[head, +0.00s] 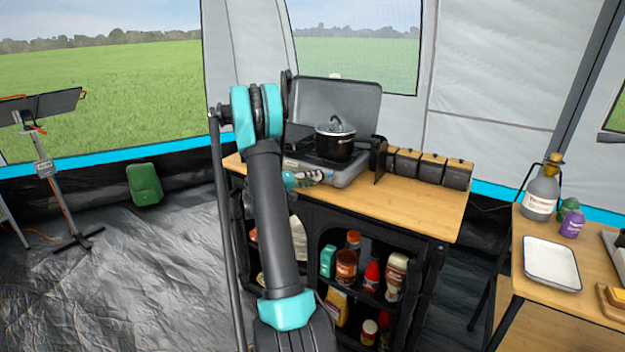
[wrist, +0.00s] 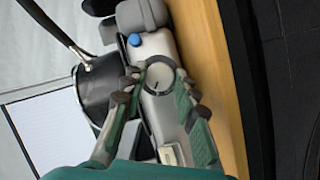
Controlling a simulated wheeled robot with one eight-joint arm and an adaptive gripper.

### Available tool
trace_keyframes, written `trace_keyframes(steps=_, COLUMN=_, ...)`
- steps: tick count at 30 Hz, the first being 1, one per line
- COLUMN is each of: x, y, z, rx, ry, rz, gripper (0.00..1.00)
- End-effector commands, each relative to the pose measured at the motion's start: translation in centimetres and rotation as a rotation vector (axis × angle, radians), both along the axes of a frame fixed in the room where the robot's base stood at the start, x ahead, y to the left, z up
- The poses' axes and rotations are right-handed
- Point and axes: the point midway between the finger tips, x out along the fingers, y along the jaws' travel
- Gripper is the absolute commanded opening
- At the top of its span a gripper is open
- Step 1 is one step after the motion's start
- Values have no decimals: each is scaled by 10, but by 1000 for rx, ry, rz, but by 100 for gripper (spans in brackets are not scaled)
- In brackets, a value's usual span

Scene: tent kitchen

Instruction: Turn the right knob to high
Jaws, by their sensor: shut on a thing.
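The camp stove (head: 345,178) stands on the wooden counter with its lid up. In the wrist view a round grey knob (wrist: 160,76) with a dark pointer mark sits on the stove's front panel, with a blue button (wrist: 134,40) beyond it. In the head view my gripper (head: 304,178) is at the stove's front, and the knob is hidden there.
A black pot (head: 334,146) sits on the stove's right side; it also shows in the wrist view (wrist: 98,88). Several dark canisters (head: 430,168) stand right of the stove. The counter's right front (head: 425,205) is clear. Shelves with bottles lie below.

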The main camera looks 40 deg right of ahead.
Motion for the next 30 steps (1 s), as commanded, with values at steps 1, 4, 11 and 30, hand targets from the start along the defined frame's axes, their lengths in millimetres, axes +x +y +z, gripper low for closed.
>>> trace_keyframes(steps=1, x=1, y=0, z=-1, rx=-15, ry=35, rz=1, gripper=0)
trace_keyframes(steps=4, x=1, y=0, z=-2, rx=-43, ry=104, rz=1, gripper=0)
trace_keyframes(steps=11, x=1, y=0, z=-2, rx=-93, ry=225, rz=1, gripper=0)
trace_keyframes(steps=30, x=1, y=1, z=-3, rx=-125, ry=306, rz=2, gripper=0)
